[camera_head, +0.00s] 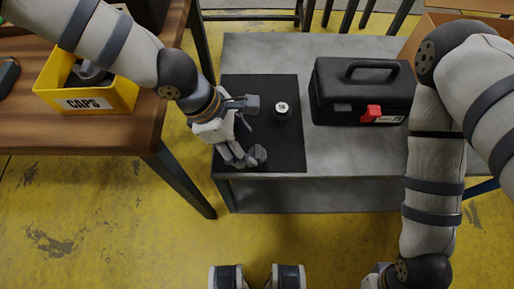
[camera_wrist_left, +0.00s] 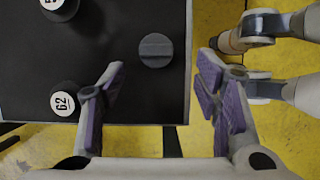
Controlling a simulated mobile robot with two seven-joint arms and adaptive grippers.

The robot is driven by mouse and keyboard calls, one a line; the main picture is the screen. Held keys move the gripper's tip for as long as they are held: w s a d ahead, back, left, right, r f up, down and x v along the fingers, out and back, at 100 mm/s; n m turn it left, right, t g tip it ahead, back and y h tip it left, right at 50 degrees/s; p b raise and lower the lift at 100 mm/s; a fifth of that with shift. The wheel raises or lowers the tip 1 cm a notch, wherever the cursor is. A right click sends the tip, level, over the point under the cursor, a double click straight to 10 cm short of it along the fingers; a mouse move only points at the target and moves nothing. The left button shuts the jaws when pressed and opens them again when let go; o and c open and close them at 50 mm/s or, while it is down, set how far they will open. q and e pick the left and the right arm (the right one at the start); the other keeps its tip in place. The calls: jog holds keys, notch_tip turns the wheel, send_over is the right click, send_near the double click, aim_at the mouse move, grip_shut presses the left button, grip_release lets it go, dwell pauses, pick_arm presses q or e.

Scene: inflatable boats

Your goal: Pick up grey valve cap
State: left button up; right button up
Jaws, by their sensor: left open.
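The grey valve cap (camera_head: 260,153) lies on a black mat (camera_head: 288,150) near its front edge. In the left wrist view the grey cap (camera_wrist_left: 155,50) is a round disc with a raised bar across its top. My left gripper (camera_head: 246,128) is low over the mat, left of the cap. Its purple-padded fingers (camera_wrist_left: 160,88) are spread wide and empty, with the cap just ahead of the gap between them. My right arm comes in at the right, but its gripper is out of view.
A black toolbox (camera_head: 350,85) stands right of the mat. A yellow CAPS bin (camera_head: 90,100) sits on the wooden table (camera_head: 130,138).

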aim_at(257, 151)
pick_arm(q)
jog(key=x, duration=0.5)
jog(key=shift+w+d+r, duration=0.1)
jog(key=shift+w+d, duration=0.15)
jog(key=shift+d, duration=0.05)
jog(key=c, duration=0.7)
jog(key=shift+c, duration=0.2)
jog(key=shift+r, duration=0.1)
